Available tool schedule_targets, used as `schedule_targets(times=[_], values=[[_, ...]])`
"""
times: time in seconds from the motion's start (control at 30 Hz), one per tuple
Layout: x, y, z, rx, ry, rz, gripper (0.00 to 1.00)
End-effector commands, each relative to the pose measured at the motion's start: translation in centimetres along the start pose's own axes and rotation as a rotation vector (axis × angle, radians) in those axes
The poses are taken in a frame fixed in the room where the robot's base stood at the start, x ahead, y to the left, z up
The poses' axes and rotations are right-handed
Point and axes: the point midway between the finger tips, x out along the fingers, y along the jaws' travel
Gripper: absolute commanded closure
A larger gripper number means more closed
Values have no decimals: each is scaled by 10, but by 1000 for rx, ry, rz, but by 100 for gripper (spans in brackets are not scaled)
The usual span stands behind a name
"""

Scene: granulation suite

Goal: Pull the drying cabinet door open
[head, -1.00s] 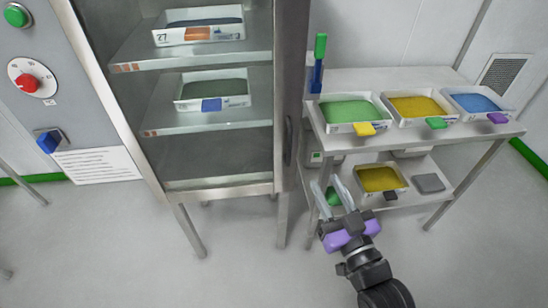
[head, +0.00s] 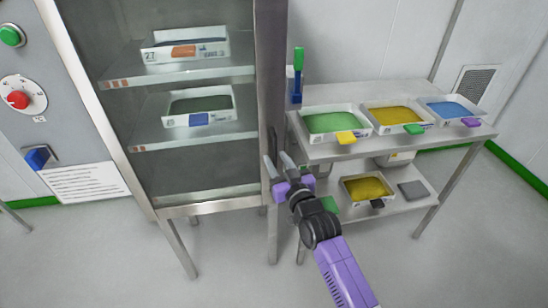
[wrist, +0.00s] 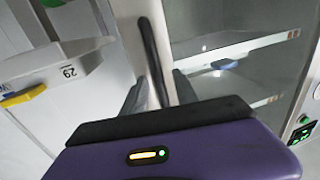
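The drying cabinet (head: 160,203) stands at the left in the head view, its glass door (head: 195,178) closed. The door's dark upright bar handle (wrist: 152,55) runs down between my gripper's fingers in the wrist view. My gripper (head: 277,162), with purple parts, is at the door's right edge in the head view, low on the handle side. In the wrist view my gripper (wrist: 160,82) has its fingers apart, one on each side of the handle's line. Contact with the handle cannot be told. The handle's lower end is hidden behind the gripper body.
A steel cart (head: 345,153) with trays of green, yellow and blue material stands close to the right of the cabinet. Trays (head: 186,45) sit on shelves behind the glass. A control panel (head: 25,85) is at far left. The floor in front is clear.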

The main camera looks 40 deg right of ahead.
Motion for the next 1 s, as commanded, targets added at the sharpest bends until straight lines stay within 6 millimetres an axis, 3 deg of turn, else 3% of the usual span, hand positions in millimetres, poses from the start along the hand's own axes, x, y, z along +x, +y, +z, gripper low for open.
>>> schedule_targets(times=[0.2,0.47,0.5,0.67,1.0], values=[[17,0,0,1,1,0,65],[18,0,0,0,0,0,65],[18,0,0,0,0,0,67],[18,0,0,0,0,0,98],[18,0,0,0,0,0,100]])
